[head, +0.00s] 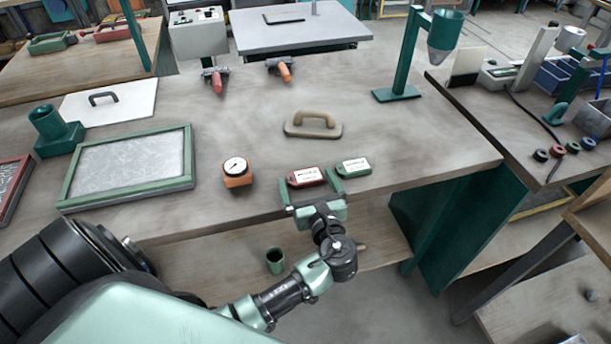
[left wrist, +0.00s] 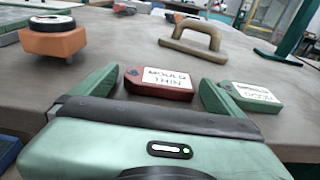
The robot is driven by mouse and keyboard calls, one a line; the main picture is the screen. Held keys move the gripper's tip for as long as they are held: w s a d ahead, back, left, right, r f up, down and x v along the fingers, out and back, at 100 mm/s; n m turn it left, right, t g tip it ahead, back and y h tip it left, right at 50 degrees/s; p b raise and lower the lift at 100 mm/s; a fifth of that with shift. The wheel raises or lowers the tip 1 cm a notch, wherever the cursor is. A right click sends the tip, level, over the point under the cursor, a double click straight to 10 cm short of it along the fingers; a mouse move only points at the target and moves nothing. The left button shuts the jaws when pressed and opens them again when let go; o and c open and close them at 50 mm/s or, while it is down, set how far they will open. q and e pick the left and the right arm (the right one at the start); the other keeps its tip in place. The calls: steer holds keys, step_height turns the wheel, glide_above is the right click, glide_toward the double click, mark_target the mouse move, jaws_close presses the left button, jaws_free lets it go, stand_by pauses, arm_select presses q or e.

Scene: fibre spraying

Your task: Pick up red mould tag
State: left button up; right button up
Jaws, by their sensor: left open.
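The red mould tag (head: 306,176) lies flat near the front edge of the grey workbench, with a white label on top. In the left wrist view the red tag (left wrist: 160,82) lies between and just ahead of my open fingers. My left gripper (head: 311,186) is open and empty, with one finger on each side of the tag's near part. A green tag (head: 354,167) lies just right of it. In the left wrist view the green tag (left wrist: 248,98) is close beside the right finger; I cannot tell whether they touch. My right gripper is not in view.
An orange dial gauge (head: 237,172) stands left of the red tag. A tan-handled float (head: 314,125) lies behind the tags. A green-framed panel (head: 130,166) is further left. The bench between the float and the funnel stand (head: 397,94) is clear.

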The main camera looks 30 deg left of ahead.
arm_select(q)
steer(key=c, duration=1.3)
